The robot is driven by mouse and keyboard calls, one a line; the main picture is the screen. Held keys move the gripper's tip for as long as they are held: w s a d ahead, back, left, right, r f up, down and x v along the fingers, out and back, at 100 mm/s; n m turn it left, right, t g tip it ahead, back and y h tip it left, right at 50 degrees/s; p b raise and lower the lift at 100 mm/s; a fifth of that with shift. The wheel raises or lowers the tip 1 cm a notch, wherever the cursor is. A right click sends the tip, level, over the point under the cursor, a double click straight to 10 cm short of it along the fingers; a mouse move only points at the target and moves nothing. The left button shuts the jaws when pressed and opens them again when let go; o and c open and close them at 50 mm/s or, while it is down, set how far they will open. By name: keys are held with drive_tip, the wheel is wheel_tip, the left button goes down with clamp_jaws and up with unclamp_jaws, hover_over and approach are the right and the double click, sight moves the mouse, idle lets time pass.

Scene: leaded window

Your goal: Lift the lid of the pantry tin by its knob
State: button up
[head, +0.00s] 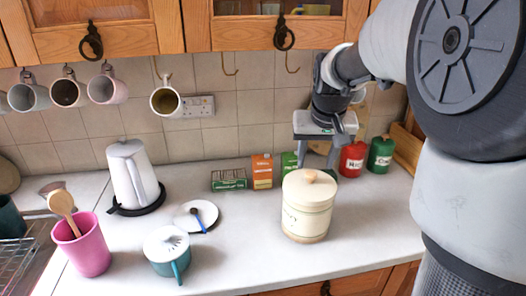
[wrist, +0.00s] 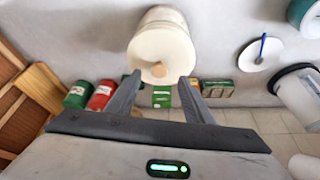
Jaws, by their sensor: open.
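The pantry tin (head: 305,221) is a cream canister with a round wooden knob (head: 309,176) on its lid. It stands upright on the white worktop, and the lid is on it. In the wrist view the tin (wrist: 160,22) is at the top centre, with its knob (wrist: 158,70) close to the line between the fingertips. My gripper (head: 316,160) is above and behind the tin in the head view. In the wrist view my gripper (wrist: 160,81) is open, its fingers apart and empty. The knob does not look held.
A red tin (head: 352,160) and a green tin (head: 380,154) stand behind to the right. Small boxes (head: 262,171) stand along the tiled wall. A kettle (head: 133,175), teal pot (head: 166,253), saucer (head: 187,221) and pink pot (head: 85,251) are left. Worktop right of the tin is clear.

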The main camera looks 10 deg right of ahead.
sight(311, 174)
drive_tip(key=shift+x, duration=3.5)
drive_tip(key=shift+w+r, duration=0.15)
drive_tip(key=c, duration=1.1)
